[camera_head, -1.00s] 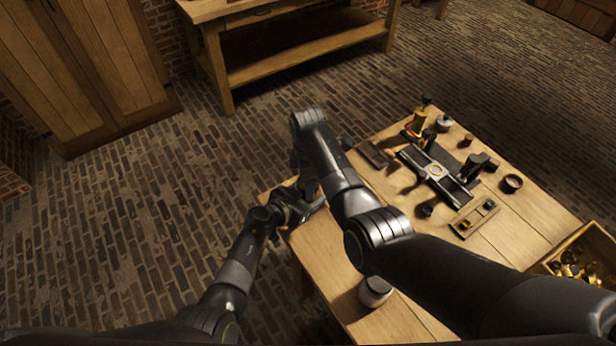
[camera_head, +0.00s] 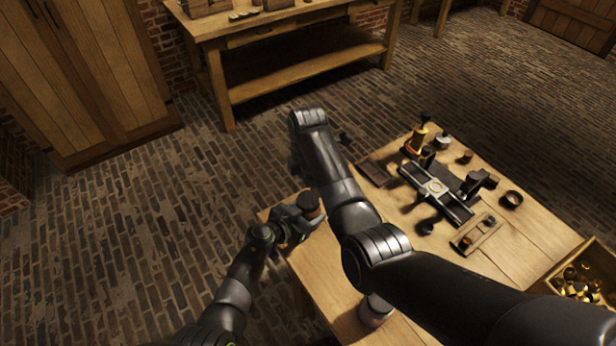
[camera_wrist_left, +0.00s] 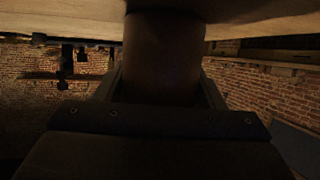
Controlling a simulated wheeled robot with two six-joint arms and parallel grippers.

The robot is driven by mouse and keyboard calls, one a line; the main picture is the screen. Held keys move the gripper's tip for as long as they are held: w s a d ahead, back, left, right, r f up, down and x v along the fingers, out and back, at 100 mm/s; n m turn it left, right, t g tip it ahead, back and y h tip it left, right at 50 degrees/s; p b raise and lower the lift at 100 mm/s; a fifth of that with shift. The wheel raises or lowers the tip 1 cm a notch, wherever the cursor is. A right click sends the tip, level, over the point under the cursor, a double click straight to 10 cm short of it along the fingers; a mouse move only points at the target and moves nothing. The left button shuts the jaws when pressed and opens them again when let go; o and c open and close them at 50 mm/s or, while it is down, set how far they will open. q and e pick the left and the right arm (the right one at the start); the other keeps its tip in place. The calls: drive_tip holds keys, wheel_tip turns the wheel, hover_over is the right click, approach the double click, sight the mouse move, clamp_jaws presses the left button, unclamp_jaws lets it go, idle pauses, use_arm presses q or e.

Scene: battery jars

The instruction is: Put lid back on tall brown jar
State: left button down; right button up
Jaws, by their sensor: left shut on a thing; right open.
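A brown jar (camera_head: 316,216) with a dark top (camera_head: 308,200) stands out at the far left corner of the table in the head view. My left gripper (camera_head: 300,222) is shut on it, and its dark brown body (camera_wrist_left: 165,60) fills the space between the fingers in the left wrist view. I cannot tell whether the dark top is a lid or the open mouth, nor whether the jar touches the table. My right gripper (camera_head: 320,152) is open beyond the jar and mostly hidden behind my right arm. I cannot make out a loose lid.
A dark fixture (camera_head: 436,188), small pots and a small wooden tray (camera_head: 478,231) occupy the table's right half. A wooden crate (camera_head: 591,255) of brassy pieces is at the right.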

sight(308, 200)
wheel_tip(308, 200, up, 2)
drive_tip(key=n, duration=0.7)
drive_tip(key=shift+r, duration=0.25)
drive_tip(key=shift+f, duration=4.05)
drive_tip(key=shift+c, duration=0.4)
drive_tip(key=c, duration=0.9)
drive_tip(key=m, duration=0.4)
drive_tip(key=shift+m, duration=0.3)
drive_tip(key=m, duration=0.5)
